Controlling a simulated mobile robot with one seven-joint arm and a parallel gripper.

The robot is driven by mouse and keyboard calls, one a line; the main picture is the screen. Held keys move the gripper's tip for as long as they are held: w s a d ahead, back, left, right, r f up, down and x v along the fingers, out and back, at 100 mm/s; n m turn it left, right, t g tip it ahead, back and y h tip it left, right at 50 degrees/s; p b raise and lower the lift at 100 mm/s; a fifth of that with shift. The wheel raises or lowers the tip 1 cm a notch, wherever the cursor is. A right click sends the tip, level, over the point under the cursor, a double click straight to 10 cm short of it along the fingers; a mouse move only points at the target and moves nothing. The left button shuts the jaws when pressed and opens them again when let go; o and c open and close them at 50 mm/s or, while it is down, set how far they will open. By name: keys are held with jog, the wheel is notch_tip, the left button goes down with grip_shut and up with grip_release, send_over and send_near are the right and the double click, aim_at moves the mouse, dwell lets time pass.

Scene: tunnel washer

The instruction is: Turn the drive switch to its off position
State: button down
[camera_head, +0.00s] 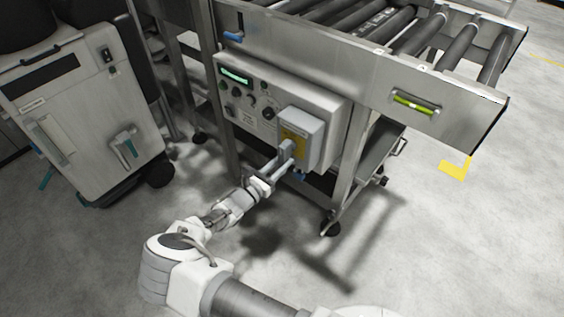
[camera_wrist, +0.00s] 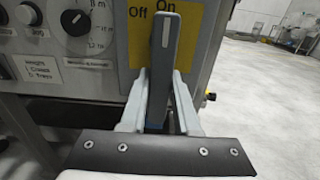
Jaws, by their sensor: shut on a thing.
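The drive switch (camera_head: 286,146) is a grey lever handle on a yellow plate, on the side of a light grey box fixed to the control panel. In the wrist view the lever (camera_wrist: 164,45) stands nearly upright, its upper end close under the "On" label and right of the "Off" label. My gripper (camera_wrist: 159,85) is shut on the lever, with one pale finger on each side of its lower part. In the head view my gripper (camera_head: 284,165) reaches up to the switch from the lower left. The lever's lower end is partly hidden by the gripper.
The control panel (camera_head: 247,118) carries a small display, knobs and buttons left of the switch. Above it runs a metal roller conveyor (camera_head: 360,65) on legs. A grey wheeled machine (camera_head: 82,120) stands at the left. The floor at the right is open.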

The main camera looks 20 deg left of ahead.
jog(key=shift+s, duration=0.1)
jog(key=n, duration=0.1)
jog(key=d+n+p, duration=0.1)
jog(key=n, duration=0.1)
jog(key=n+p, duration=0.1)
jog(key=n, duration=0.1)
jog(key=shift+s+d+r, duration=0.25)
jog(key=shift+s+d, duration=0.05)
jog(key=shift+d, duration=0.05)
jog(key=n, duration=0.1)
jog(key=n+p, duration=0.1)
jog(key=d+n, duration=0.1)
jog(key=n, duration=0.1)
jog(key=shift+s+r, duration=0.2)
jog(key=shift+r, duration=0.15)
jog(key=n, duration=0.1)
jog(key=r+n+p, duration=0.1)
jog(key=n, duration=0.2)
jog(key=shift+s+d+r+n, duration=0.15)
jog(key=shift+d+n, duration=0.15)
jog(key=shift+d+r+n+p, duration=0.1)
jog(key=shift+r+n+p, duration=0.25)
jog(key=shift+n, duration=0.7)
jog(key=shift+d+r+n+p, duration=0.1)
jog(key=shift+r+n+p, duration=0.2)
jog(key=shift+n, duration=0.75)
jog(key=c, duration=0.6)
grip_release()
jog(key=shift+c, duration=0.2)
jog(key=shift+a+r, duration=0.1)
